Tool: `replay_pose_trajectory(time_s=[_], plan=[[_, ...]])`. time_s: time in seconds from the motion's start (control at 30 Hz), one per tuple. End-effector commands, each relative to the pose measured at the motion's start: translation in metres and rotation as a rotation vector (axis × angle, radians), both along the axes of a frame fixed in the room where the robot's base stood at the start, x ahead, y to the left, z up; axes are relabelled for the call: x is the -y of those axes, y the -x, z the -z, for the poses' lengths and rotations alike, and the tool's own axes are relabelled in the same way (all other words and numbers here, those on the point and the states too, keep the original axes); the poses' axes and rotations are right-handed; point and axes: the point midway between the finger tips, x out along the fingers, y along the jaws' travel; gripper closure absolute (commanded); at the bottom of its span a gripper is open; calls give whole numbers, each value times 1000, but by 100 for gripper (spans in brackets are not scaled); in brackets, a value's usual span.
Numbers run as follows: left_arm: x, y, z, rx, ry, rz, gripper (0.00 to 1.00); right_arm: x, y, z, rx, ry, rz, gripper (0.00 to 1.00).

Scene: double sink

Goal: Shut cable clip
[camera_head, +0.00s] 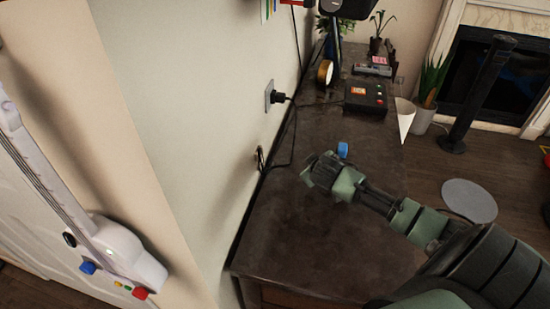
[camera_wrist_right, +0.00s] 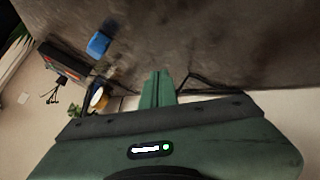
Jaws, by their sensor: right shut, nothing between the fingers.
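A small dark fitting (camera_head: 260,158) with a cable at it sits low on the wall by the back edge of the dark tabletop (camera_head: 300,240). It may be the cable clip, but it is too small to tell whether it is open. A small blue piece (camera_head: 343,149) lies on the tabletop just beyond my right gripper (camera_head: 309,176); the blue piece also shows in the right wrist view (camera_wrist_right: 98,43). My right gripper is shut and empty, over the tabletop and to the right of the fitting. Its green fingers (camera_wrist_right: 157,88) are together in the wrist view. My left gripper is out of view.
A black plug (camera_head: 281,97) sits in the wall socket, with black cable running down to the tabletop. A black box with buttons (camera_head: 366,97), a lamp (camera_head: 325,72) and plants stand farther back. The tabletop's near part is clear.

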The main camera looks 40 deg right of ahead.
Motion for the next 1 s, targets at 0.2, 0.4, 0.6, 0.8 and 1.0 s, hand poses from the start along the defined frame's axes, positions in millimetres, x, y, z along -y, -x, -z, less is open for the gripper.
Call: replay_pose_trajectory(time_s=[0.2,0.4,0.6,0.8,1.0], plan=[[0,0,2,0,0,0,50,-8,2,-43,-3,-450,113,100],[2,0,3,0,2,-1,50,-41,5,-98,-26,-792,146,100],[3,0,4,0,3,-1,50,-63,9,-130,-49,-954,146,100],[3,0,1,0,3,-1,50,-70,1,-121,-52,-979,147,100],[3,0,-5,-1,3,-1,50,-81,-21,-90,-53,-980,145,100]])
